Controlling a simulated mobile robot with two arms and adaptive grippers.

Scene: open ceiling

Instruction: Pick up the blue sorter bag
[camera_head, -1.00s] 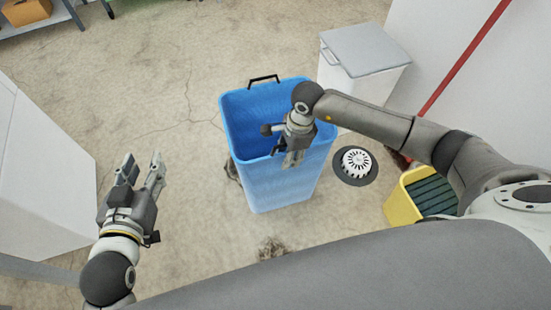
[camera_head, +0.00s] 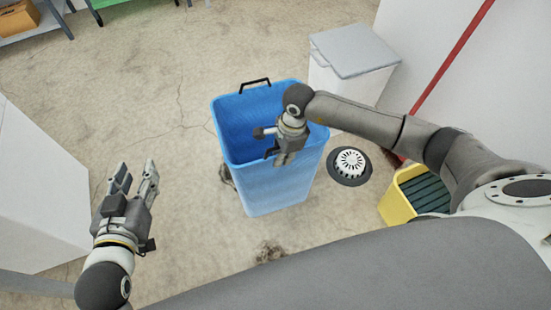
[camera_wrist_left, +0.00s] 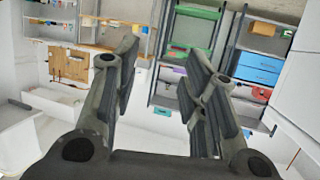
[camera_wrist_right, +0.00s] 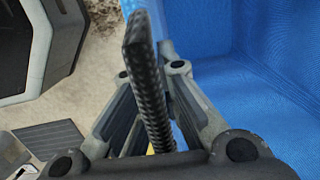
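The blue sorter bag (camera_head: 277,190) is a tall open-topped container, upright near the middle of the head view. It has a black handle on its far rim and another on its near rim. My right gripper (camera_head: 284,160) is at the near rim. In the right wrist view, its fingers close around the black handle (camera_wrist_right: 146,85), with the bag's blue wall (camera_wrist_right: 260,80) alongside. Whether the bag's base touches the floor is unclear. My left gripper (camera_head: 135,176) is open and empty, left of the bag; its spread fingers also show in the left wrist view (camera_wrist_left: 165,85).
A grey-white lidded bin (camera_head: 353,55) stands behind the bag to the right. A yellow bucket (camera_head: 396,202) and a floor drain (camera_head: 350,163) lie to the right. A white block (camera_head: 35,200) stands at left.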

